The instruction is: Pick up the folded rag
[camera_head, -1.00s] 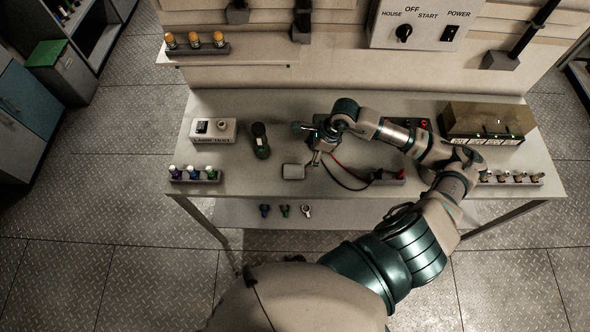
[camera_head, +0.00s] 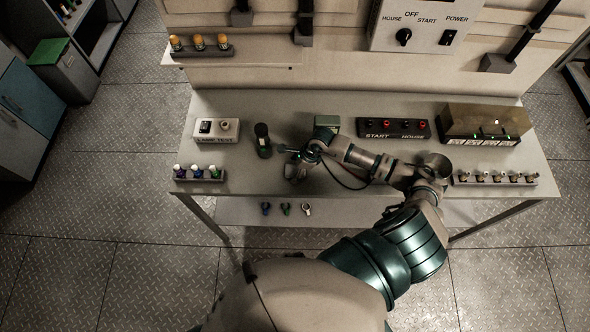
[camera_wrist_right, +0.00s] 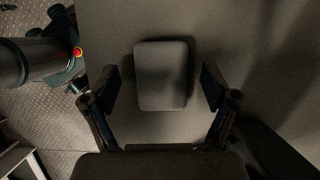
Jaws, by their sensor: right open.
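The folded rag (camera_wrist_right: 161,75) shows in the right wrist view as a small grey pad with rounded corners, lying flat on the bench. My right gripper (camera_wrist_right: 163,92) is open, with one finger on either side of the rag and a gap at both sides. Nothing is held. In the head view my right gripper (camera_head: 292,166) is over the rag's place on the bench and covers most or all of the rag. My left gripper is not in view.
A dark cylinder (camera_head: 262,140) stands on the bench (camera_head: 240,170) just left of my right gripper. A green box (camera_head: 327,123) and a START/HOUSE panel (camera_head: 393,130) are behind my arm. A rack of small bottles (camera_head: 199,174) is at the front left.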

